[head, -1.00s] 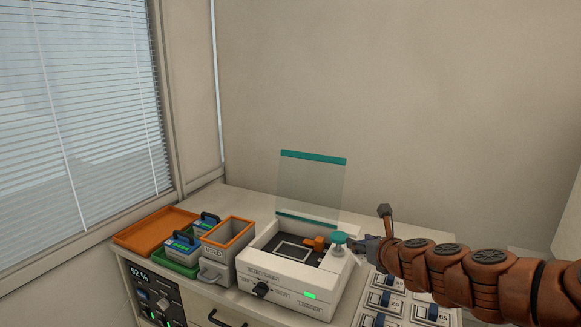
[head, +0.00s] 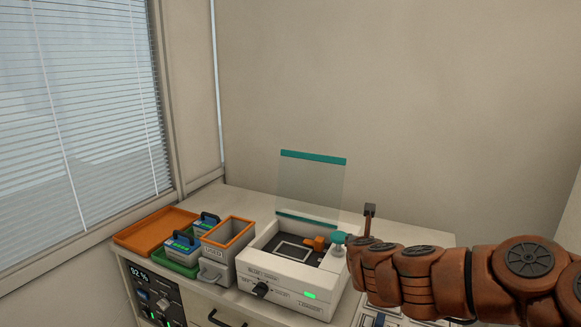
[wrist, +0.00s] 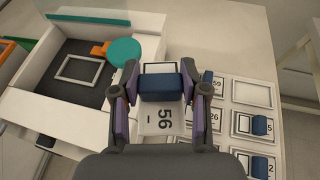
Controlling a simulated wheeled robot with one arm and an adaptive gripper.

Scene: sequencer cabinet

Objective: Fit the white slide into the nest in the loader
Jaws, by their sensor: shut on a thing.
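The slide lies between the two fingers, above the bench just right of the loader. The loader (head: 290,283) is a white box with a dark recess; it also shows in the wrist view (wrist: 40,103). The nest (head: 293,252) is a thin pale rectangular frame in that recess, empty, and left of my gripper in the wrist view (wrist: 79,70). In the head view my arm hides the gripper and slide.
The loader's clear lid (head: 311,190) stands open. A teal round knob (wrist: 125,52) and an orange piece (wrist: 100,49) lie between gripper and nest. Several numbered slides (wrist: 252,124) lie on the right. Grey bins (head: 228,250) and an orange tray (head: 155,229) stand left.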

